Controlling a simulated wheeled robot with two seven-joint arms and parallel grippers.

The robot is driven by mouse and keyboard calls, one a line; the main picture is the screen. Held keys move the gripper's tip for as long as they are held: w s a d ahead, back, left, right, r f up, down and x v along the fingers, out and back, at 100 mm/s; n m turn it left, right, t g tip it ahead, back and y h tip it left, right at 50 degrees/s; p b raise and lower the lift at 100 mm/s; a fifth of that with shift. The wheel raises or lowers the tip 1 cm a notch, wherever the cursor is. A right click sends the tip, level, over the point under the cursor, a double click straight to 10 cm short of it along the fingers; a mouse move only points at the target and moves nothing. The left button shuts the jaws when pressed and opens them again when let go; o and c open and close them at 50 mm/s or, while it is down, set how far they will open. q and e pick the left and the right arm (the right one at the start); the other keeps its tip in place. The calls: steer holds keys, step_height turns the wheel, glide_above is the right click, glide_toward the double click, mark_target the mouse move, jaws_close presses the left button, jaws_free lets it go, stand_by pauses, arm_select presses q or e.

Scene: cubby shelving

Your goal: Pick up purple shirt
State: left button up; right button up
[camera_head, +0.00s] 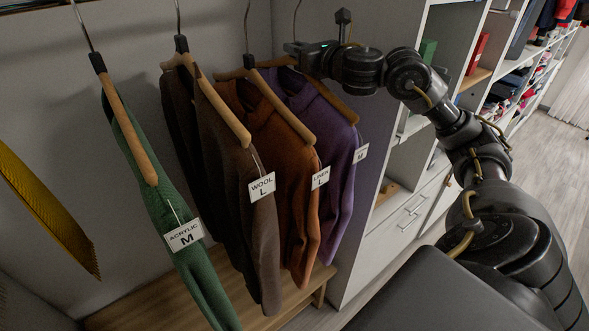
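The purple shirt (312,118) hangs on a wooden hanger (335,103) at the right end of a row of hanging garments. A white tag marked M (360,154) hangs from it, and its left part is hidden behind the orange shirt. My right arm reaches in from the right, and my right gripper (296,48) is at the top of the purple shirt's hanger, beside its hook. I cannot tell whether the fingers are closed around the hook. My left gripper is not in view.
An orange shirt (262,125), a brown shirt (222,140) and a green garment (150,170) hang close by on the left. A wooden bench (150,303) stands below. White cubby shelving with drawers (408,218) is on the right, behind my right arm.

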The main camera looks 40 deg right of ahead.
jaws_close()
steer(key=shift+r, duration=0.15)
